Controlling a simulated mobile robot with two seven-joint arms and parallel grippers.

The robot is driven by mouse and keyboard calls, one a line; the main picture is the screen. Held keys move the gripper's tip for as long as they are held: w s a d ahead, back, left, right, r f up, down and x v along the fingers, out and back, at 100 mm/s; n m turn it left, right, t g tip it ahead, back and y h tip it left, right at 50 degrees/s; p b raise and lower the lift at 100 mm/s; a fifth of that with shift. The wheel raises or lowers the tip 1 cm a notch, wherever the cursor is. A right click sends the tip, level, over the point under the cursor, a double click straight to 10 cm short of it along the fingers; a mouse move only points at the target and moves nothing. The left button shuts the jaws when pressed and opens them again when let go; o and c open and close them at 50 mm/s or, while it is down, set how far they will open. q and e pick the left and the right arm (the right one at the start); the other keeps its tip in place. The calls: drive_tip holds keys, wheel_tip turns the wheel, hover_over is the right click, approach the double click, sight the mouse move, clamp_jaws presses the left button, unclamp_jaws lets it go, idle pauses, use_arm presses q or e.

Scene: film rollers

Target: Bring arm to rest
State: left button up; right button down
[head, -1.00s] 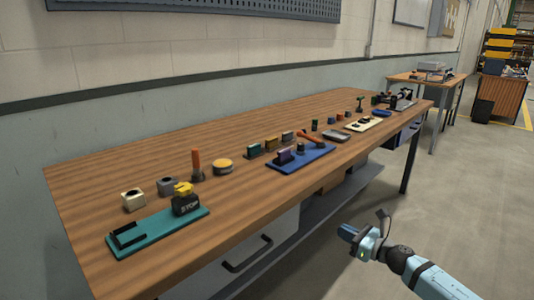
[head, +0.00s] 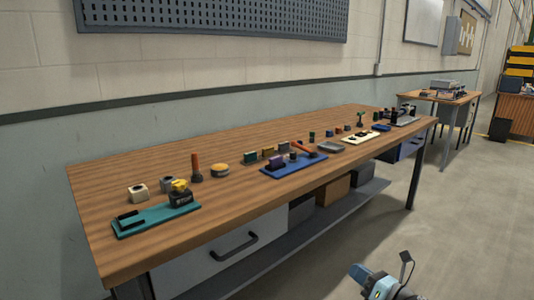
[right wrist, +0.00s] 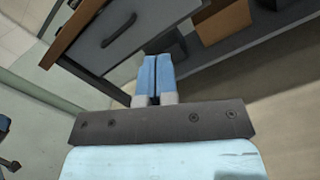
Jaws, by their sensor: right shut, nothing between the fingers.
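My right gripper (head: 358,271) is low at the bottom edge of the head view, in front of the workbench and below its top. In the right wrist view its two blue fingers (right wrist: 155,80) are pressed together with nothing between them. The workbench (head: 150,250) has a wooden top, and its drawer (right wrist: 105,45) with a dark handle lies beyond the fingers. The gripper appears apart from the bench. My left gripper is not in view.
On the bench are a teal board (head: 155,220), a blue board (head: 295,166), a cream board (head: 358,138) and several small parts. Boxes (head: 332,190) sit on the lower shelf. Open floor (head: 460,230) lies to the right. A second table (head: 440,96) stands behind.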

drive_tip(key=s+a+r+m+h, duration=0.1)
drive_tip(key=s+a+m, duration=0.2)
drive_tip(key=s+m, duration=0.75)
drive_tip(key=s+a+r+m+g, duration=0.1)
drive_tip(key=s+a+r+m, duration=0.1)
drive_tip(key=s+m, duration=0.8)
drive_tip(key=s+a+r+m+h, duration=0.1)
drive_tip(key=s+a+m, duration=0.2)
drive_tip(key=s+m, duration=0.75)
drive_tip(key=a+r+m+t+p, duration=0.4)
drive_tip(key=r+m+t, duration=0.1)
drive_tip(key=r, duration=0.6)
use_arm(q)
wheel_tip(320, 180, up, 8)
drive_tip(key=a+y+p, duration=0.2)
drive_tip(key=p, duration=1.2)
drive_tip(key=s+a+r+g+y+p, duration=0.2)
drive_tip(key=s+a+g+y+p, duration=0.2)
drive_tip(key=p, duration=1.8)
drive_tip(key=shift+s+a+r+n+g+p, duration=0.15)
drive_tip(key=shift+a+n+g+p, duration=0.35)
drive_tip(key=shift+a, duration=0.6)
use_arm(e)
drive_tip(key=s+d+r+g+h, duration=0.3)
drive_tip(key=d+r+g+h, duration=0.1)
drive_tip(key=d+g+h, duration=0.3)
drive_tip(key=shift+s+d+r, duration=0.25)
drive_tip(key=shift+d+r, duration=0.1)
drive_tip(key=shift+d, duration=0.05)
